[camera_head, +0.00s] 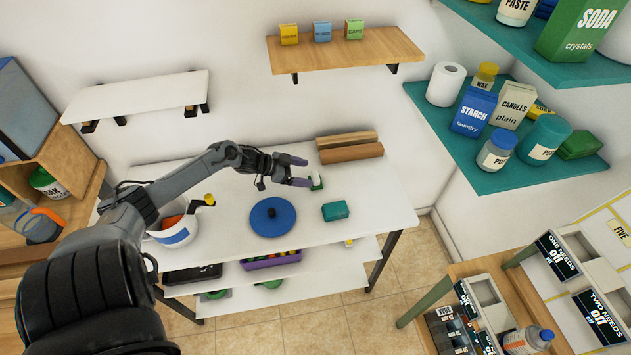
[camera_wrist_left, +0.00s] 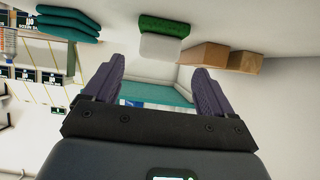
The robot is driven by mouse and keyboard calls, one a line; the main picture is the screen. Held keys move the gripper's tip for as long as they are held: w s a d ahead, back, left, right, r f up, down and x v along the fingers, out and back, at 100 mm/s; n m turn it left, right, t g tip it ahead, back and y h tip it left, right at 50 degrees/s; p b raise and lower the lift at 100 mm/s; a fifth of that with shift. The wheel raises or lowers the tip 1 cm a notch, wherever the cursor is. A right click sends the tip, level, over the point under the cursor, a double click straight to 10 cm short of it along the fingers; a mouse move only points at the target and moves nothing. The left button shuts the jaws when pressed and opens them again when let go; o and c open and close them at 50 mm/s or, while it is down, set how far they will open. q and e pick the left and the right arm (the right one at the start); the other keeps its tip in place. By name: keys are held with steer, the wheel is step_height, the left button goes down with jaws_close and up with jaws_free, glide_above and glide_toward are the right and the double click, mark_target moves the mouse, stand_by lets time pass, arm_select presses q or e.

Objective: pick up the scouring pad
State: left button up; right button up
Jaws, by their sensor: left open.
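A small block with a white part and a green part, which looks like the scouring pad (camera_head: 316,184), stands on the white table just past my left gripper's fingertips. In the left wrist view the scouring pad (camera_wrist_left: 163,25) shows as a green layer against a white block, at the top centre beyond the fingers. My left gripper (camera_head: 301,171) is open and empty, its purple fingers spread; the gap between them also shows in the left wrist view (camera_wrist_left: 158,82). The pad does not appear to be between the fingers. My right gripper is not in view.
A blue round lid (camera_head: 272,217) and a teal folded cloth (camera_head: 335,211) lie nearby on the white table (camera_head: 375,215). Brown blocks (camera_head: 350,153) lie behind the pad. A white bucket (camera_head: 172,235) stands left under my arm. The table's right end is clear.

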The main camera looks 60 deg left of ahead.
mark_target(312, 176)
arm_select(q)
steer(key=shift+b+x, duration=0.5)
steer(key=shift+x, duration=2.2)
steer(key=shift+s+d+f, duration=0.1)
steer(key=shift+f, duration=0.05)
steer(key=c, duration=1.1)
